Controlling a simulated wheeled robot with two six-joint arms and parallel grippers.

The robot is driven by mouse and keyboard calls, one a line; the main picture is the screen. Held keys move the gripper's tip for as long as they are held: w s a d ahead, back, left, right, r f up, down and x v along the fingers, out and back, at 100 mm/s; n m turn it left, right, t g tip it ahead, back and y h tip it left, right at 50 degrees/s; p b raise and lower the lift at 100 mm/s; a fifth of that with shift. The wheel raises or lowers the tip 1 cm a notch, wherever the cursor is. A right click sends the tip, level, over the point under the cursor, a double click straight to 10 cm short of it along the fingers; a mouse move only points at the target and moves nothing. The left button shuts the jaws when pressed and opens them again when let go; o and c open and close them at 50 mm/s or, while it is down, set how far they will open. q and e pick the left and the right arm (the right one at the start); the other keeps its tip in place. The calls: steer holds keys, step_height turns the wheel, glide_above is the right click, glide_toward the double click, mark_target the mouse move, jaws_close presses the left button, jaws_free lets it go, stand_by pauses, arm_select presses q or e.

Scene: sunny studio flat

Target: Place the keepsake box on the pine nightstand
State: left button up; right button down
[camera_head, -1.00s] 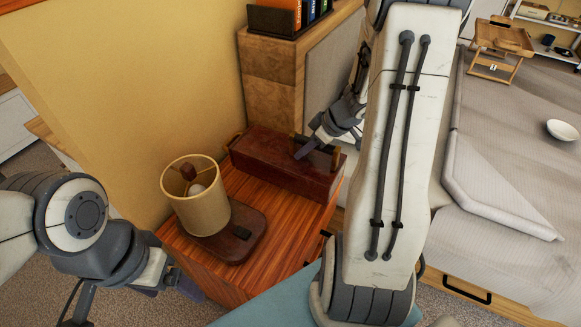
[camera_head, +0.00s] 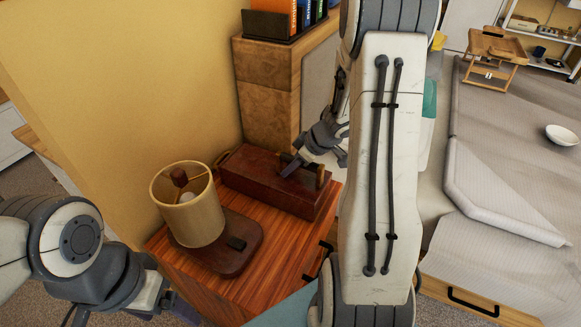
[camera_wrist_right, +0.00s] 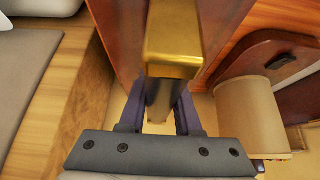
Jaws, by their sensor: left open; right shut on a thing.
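The keepsake box (camera_head: 272,183) is a long dark red-brown case with brass handles. It is over the back of the striped orange-brown nightstand (camera_head: 205,268), level and behind the lamp. I cannot tell for sure whether its underside touches the top. My right gripper (camera_head: 290,166) is shut on a handle near the box's right end. In the right wrist view this brass handle (camera_wrist_right: 172,52) sits between the fingers of the right gripper (camera_wrist_right: 158,112). My left gripper (camera_head: 178,305) is open and empty, low at the left, in front of the nightstand.
A lamp (camera_head: 190,215) with a beige shade and dark wooden base takes up the nightstand's left part. A burl-wood cabinet (camera_head: 268,90) with a book holder (camera_head: 283,25) stands behind. The bed (camera_head: 500,150) is at the right. Bare nightstand top shows in front of the box.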

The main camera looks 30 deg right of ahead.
steer(key=c, duration=0.6)
jaws_free()
